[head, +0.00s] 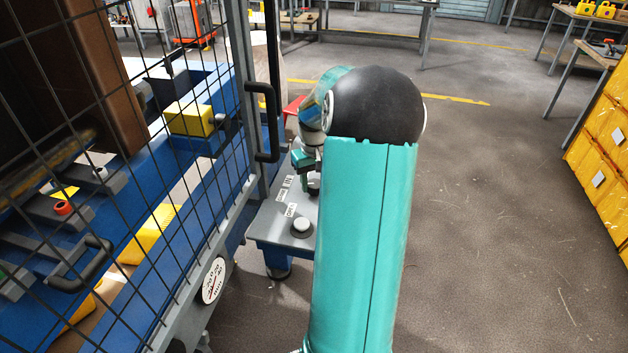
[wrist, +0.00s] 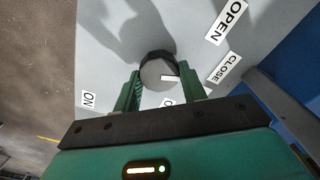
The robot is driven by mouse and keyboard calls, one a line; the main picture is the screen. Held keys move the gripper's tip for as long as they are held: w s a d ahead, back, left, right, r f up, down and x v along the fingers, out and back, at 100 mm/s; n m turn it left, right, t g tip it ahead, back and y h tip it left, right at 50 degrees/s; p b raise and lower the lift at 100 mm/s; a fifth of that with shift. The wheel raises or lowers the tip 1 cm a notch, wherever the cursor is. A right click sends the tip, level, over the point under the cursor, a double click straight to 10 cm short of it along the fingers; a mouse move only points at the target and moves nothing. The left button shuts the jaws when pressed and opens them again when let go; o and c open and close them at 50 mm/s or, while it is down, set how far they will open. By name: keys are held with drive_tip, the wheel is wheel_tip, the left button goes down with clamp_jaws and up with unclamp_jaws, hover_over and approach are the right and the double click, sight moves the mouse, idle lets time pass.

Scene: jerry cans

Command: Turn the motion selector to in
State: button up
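A round knob (wrist: 158,72) with a dark rim, a grey face and a white pointer mark stands on the grey panel in the wrist view. The mark points to the right. My gripper (wrist: 160,78) has its two green fingers spread, one on each side of the knob. I cannot tell if they touch it. White labels OPEN (wrist: 230,20) and CLOSE (wrist: 224,69) lie to the right. A small label (wrist: 89,99) lies to the left, and another is partly hidden between the fingers. In the head view my gripper (head: 305,165) is over the panel, and my arm hides much of it.
The grey panel (head: 270,228) also carries a round pale button (head: 301,227). A wire mesh fence (head: 190,215) with a black handle (head: 262,122) stands close on the left. Yellow crates (head: 600,140) stand far right; the floor between is clear.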

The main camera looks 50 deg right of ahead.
sight(315, 183)
drive_tip(key=shift+m, duration=0.3)
drive_tip(key=m, duration=0.3)
drive_tip(key=shift+m, duration=0.3)
drive_tip(key=shift+d+m, duration=0.1)
drive_tip(key=shift+m, duration=1.7)
drive_tip(key=shift+r, duration=0.1)
drive_tip(key=o, duration=1)
drive_tip(key=shift+s, duration=0.1)
drive_tip(key=shift+c, duration=0.2)
wheel_tip(315, 183, up, 14)
